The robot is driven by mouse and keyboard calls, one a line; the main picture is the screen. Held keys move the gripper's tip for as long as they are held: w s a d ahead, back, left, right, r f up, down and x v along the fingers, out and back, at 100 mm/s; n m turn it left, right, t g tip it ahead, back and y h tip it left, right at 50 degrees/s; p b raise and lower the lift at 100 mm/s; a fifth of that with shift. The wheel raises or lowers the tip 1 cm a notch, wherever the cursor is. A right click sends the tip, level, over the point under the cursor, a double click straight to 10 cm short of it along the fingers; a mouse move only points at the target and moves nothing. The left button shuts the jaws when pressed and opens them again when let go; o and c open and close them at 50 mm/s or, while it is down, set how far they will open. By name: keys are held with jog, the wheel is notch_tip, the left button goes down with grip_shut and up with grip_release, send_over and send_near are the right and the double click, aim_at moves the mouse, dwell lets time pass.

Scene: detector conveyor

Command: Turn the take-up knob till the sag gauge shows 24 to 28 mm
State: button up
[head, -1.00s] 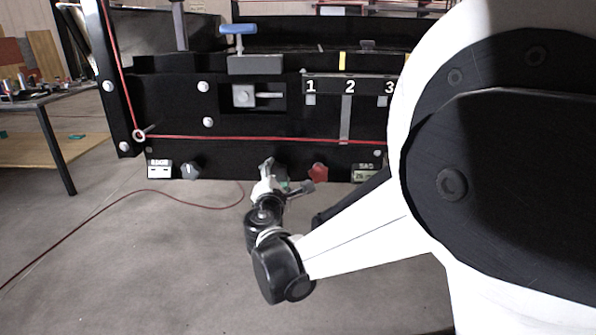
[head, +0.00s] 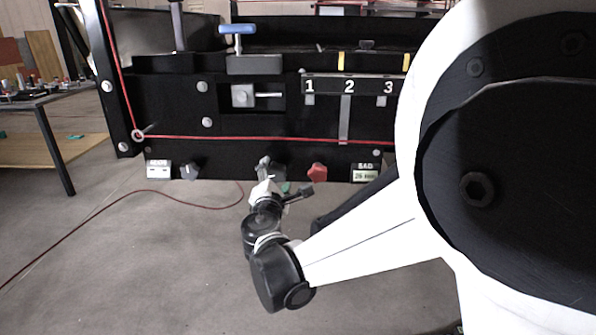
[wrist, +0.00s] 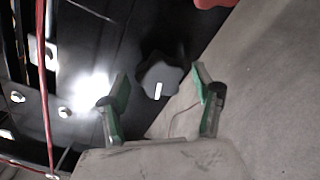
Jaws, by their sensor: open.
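A dark lobed knob (wrist: 160,76) with a white pointer line shows in the wrist view, between and just beyond the green fingertips of my gripper (wrist: 161,80). My gripper is open, with a gap on each side of the knob. In the head view the same knob (head: 264,164) is partly hidden behind my gripper (head: 272,184), on the lower edge of the black conveyor frame. The sag gauge (head: 365,174) at the right of that edge appears to read 26 mm, in small print.
A red knob (head: 317,172) is just right of my gripper, and a dark grey knob (head: 190,171) is to the left beside a white-labelled box (head: 158,169). A red cord (head: 260,138) runs along the frame. The floor below is open.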

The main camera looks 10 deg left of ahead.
jog(key=s+d, duration=0.1)
jog(key=s, duration=0.5)
jog(key=shift+d, duration=0.15)
jog(key=w+d+r+m+g+h+p, duration=0.1)
jog(key=w+d+r+m+h+p, duration=0.15)
jog(key=d+m, duration=0.4)
jog(key=w+d+r+m+g+h+p, duration=0.1)
jog(key=d+r+m, duration=0.3)
jog(key=d, duration=0.5)
jog(key=s+d+r+m+g+h+p, duration=0.1)
jog(key=s+d+m+g+p, duration=0.15)
jog(key=d, duration=0.55)
jog(key=s+d+r+m+g+h+p, duration=0.15)
jog(key=s+d+m, duration=0.25)
jog(key=d, duration=0.4)
jog(key=s+d+f+m+g+y+p, duration=0.1)
jog(key=s+d+m, duration=0.4)
jog(key=s, duration=0.6)
jog(key=s+d+f+m+g+y+p, duration=0.1)
jog(key=s+d+m+g+p, duration=0.2)
jog(key=s, duration=0.8)
jog(key=shift+d+m+g+y, duration=0.3)
jog(key=shift+d+m, duration=0.55)
jog(key=shift+m, duration=0.35)
